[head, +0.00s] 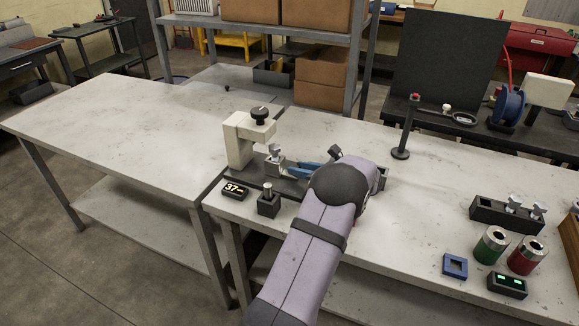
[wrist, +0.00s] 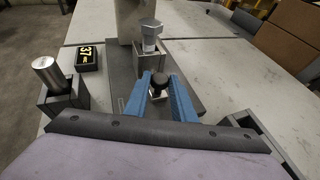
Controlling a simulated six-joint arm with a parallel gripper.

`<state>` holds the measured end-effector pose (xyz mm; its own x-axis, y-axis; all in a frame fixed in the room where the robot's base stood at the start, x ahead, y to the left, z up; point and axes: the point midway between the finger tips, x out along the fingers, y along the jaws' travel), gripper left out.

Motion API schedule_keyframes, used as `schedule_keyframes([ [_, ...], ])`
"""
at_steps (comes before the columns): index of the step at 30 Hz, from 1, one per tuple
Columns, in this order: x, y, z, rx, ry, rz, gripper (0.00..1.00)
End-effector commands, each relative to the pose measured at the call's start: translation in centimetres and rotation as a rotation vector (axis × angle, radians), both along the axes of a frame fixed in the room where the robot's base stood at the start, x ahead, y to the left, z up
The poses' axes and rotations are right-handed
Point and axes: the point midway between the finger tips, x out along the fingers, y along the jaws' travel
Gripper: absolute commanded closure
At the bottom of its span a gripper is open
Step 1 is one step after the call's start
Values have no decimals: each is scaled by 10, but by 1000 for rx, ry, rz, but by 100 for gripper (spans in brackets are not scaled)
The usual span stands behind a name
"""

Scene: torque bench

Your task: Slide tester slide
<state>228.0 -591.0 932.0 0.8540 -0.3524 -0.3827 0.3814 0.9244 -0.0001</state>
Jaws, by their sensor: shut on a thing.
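The tester (head: 238,140) is a cream C-shaped frame with a black knob on top, standing on a dark base plate (wrist: 190,103). On the plate, a grey holder (wrist: 151,60) carries a silver fitting (wrist: 150,36), which also shows in the head view (head: 275,153). In front of the holder is a dark round knob (wrist: 158,88) on a small metal block, apparently the slide's handle. My gripper (wrist: 159,77) has its blue fingers on either side of this knob and is shut on it. In the head view my gripper (head: 298,168) is partly hidden by my arm.
A display reading 37 (head: 236,190) and a black block with a silver pin (head: 268,203) stand near the plate. A dark post (head: 404,135) stands behind my arm. Green (head: 491,246) and red (head: 526,255) cylinders sit at right. The left table is clear.

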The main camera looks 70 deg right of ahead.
Motion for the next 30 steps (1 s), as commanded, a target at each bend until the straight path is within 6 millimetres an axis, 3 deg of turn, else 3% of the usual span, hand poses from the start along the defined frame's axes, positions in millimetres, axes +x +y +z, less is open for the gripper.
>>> schedule_keyframes([
  [6, -43, -1, 0, 0, 0, -8, 100],
  [12, -72, -1, 0, -1, 0, -5, 100],
  [25, -82, 0, -1, 0, 3, -5, 100],
  [26, -82, 0, -1, 0, 4, -6, 72],
  [27, -82, 0, -1, 0, 3, -6, 63],
  [30, -81, 0, 0, 0, 2, -5, 60],
])
